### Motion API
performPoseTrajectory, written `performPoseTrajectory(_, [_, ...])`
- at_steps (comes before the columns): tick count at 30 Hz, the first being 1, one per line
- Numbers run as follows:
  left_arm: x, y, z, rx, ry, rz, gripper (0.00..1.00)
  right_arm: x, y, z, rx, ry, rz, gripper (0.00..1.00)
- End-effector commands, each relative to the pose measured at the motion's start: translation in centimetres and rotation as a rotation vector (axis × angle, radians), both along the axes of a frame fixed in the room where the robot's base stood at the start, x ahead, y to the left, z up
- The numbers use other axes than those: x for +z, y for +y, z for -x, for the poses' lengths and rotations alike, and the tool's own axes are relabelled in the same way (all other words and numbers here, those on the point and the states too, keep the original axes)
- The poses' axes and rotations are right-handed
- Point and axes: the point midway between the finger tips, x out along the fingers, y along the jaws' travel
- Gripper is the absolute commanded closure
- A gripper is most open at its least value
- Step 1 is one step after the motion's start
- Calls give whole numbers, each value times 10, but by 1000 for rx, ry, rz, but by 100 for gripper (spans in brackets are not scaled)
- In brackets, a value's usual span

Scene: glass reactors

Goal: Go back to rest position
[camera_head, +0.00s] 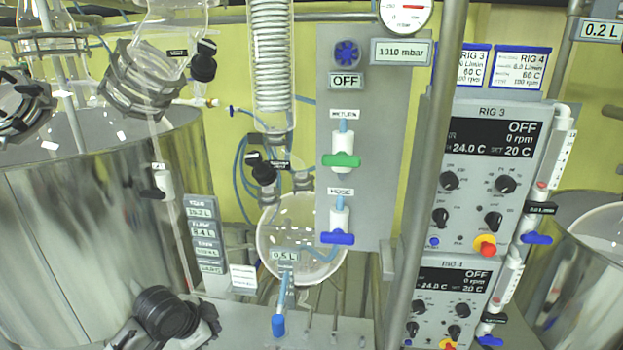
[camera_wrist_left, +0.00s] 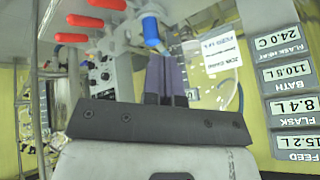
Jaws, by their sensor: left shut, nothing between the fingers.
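My left gripper (camera_wrist_left: 168,78) shows in the left wrist view as two purplish fingers, shut and with nothing between them. Their tips point toward a small blue handle (camera_wrist_left: 151,32); I cannot tell how far apart they are. In the head view a dark, rounded part of my left arm shows at the lower left, in front of the steel vessel (camera_head: 85,215); the fingers are not clear there. My right gripper is not in view.
A panel (camera_head: 370,100) carries a green valve handle (camera_head: 342,160) and a blue one (camera_head: 338,238). A round receiving flask (camera_head: 300,220) hangs left of it. Rig control boxes (camera_head: 490,170) stand at right behind a pole (camera_head: 432,150). Red handles (camera_wrist_left: 80,20) show in the wrist view.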

Motion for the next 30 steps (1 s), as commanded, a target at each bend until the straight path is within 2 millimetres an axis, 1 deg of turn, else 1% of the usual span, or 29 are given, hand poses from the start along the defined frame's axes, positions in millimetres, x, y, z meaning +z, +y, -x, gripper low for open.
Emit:
performPoseTrajectory(1, [18,-1,1,44,-55,-15,100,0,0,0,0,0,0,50])
performPoseTrajectory(4, [58,-6,3,139,-179,-23,100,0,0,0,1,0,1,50])
performPoseTrajectory(6, [83,-11,9,199,-266,-11,100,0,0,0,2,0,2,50])
performPoseTrajectory(8, [95,-16,18,246,-327,7,100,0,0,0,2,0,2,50])
performPoseTrajectory(10, [102,-20,32,301,-387,35,100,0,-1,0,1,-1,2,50])
performPoseTrajectory(13, [101,-23,57,376,-450,81,100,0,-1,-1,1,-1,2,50])
performPoseTrajectory(17, [84,-20,92,456,-487,127,100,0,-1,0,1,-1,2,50])
performPoseTrajectory(20, [61,-15,124,515,-481,154,100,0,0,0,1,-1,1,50])
performPoseTrajectory(21, [50,-12,138,541,-470,165,100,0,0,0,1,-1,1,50])
performPoseTrajectory(23, [32,-9,158,578,-445,179,100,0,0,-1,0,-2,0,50])
performPoseTrajectory(24, [18,-6,172,601,-421,188,100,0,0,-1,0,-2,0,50])
performPoseTrajectory(26, [-3,-4,194,633,-373,197,100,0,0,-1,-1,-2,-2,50])
performPoseTrajectory(27, [-18,-2,209,651,-335,201,100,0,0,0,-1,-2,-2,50])
performPoseTrajectory(29, [-42,-1,231,678,-268,207,100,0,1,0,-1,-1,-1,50])
performPoseTrajectory(30, [-58,0,247,695,-221,206,100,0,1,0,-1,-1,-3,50])
